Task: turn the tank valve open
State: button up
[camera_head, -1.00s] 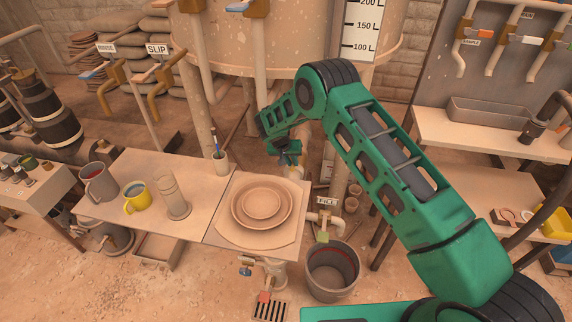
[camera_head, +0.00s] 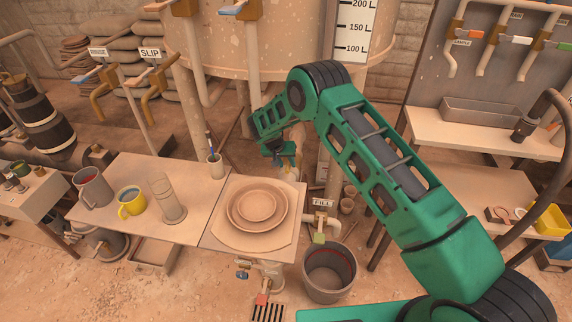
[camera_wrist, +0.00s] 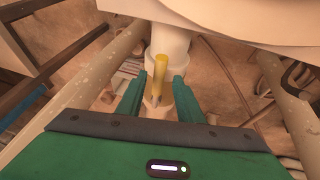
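In the wrist view, a yellow valve handle (camera_wrist: 160,72) stands out from a pale vertical pipe (camera_wrist: 170,40) under the tank. My gripper (camera_wrist: 159,88) is open, with one green finger on each side of the handle and visible gaps between. The handle lies roughly midway between the fingers; neither finger appears to touch it. In the head view my gripper (camera_head: 284,160) hangs below the large tank (camera_head: 265,50), behind the table. There the arm and gripper largely hide the handle.
A table (camera_head: 140,215) holds mugs, a cylinder and a round plate (camera_head: 258,207). A grey bucket (camera_head: 330,270) stands on the floor by a labelled pipe (camera_head: 322,220). Tank legs and pipes flank my gripper. A shelf unit (camera_head: 480,135) stands at the right.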

jog(key=v, duration=1)
jog(key=shift+r, duration=0.2)
jog(key=shift+a, duration=0.1)
